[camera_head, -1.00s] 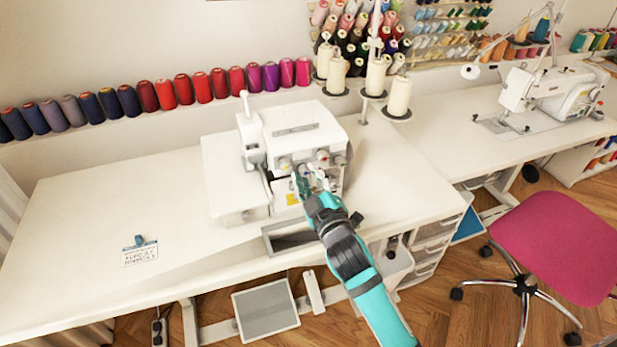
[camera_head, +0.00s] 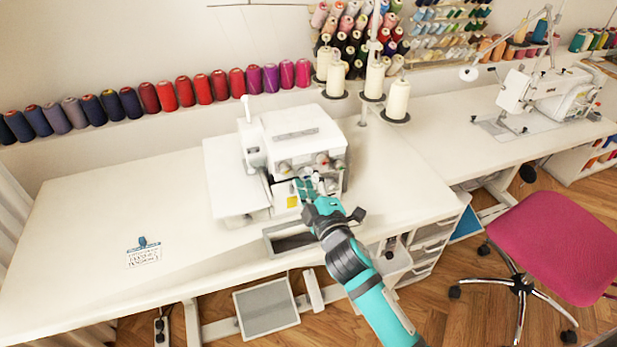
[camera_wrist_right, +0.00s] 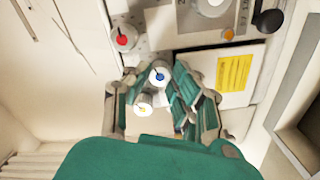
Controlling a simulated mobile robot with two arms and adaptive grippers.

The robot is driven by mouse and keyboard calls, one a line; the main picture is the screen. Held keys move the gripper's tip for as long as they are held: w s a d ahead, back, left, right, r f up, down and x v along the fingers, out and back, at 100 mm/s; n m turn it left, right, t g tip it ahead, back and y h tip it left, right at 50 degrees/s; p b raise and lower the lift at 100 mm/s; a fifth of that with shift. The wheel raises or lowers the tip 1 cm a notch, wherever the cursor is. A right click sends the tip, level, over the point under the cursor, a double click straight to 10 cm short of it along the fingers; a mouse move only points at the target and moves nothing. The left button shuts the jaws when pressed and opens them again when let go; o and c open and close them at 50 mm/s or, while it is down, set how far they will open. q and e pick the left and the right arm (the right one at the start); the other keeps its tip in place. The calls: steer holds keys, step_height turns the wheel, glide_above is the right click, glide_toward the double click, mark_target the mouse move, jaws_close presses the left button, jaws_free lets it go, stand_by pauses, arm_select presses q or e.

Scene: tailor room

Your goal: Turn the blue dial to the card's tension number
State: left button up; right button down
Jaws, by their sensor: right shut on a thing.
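The white serger sewing machine (camera_head: 295,130) stands on the table, with a row of tension dials on its front. In the right wrist view the blue-centred dial (camera_wrist_right: 158,76) sits between the fingertips of my right gripper (camera_wrist_right: 159,80). The gripper is shut on this dial. In the head view my right gripper (camera_head: 308,188) is at the machine's front and hides part of the dials. The card (camera_head: 144,256) lies on the table at left; its writing is too small to read.
A red-centred dial (camera_wrist_right: 123,38) and a yellow label (camera_wrist_right: 234,73) are near the fingers. A blue clip (camera_head: 142,240) is at the card's top edge. An open tray (camera_head: 290,239) is below the machine. A pink chair (camera_head: 552,240) stands at right. The left tabletop is mostly clear.

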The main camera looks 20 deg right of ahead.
steer(key=shift+n+p, duration=0.3)
steer(key=shift+n, duration=0.6)
steer(key=c, duration=1.4)
jaws_free()
